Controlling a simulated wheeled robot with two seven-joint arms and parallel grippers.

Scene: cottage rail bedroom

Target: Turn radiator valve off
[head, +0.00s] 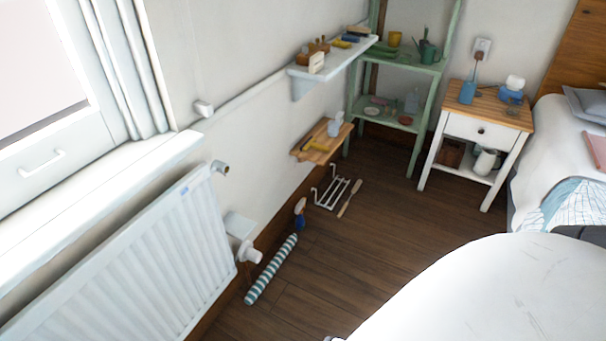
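The white ribbed radiator (130,275) is on the wall under the window, at the left of the head view. A white valve knob (250,253) sticks out at its lower right corner, low near the floor. The knob's setting is too small to read. A small fitting with a metallic end (220,168) sits at the radiator's upper right corner. Neither of my grippers is in view.
A striped teal and white roll (271,269) lies on the floor right beside the valve, with a blue bottle (299,215) beyond it. A white wire rack (332,193) lies farther off. Wall shelves (318,151) project from the wall. Dark wooden floor (345,250) is clear at centre.

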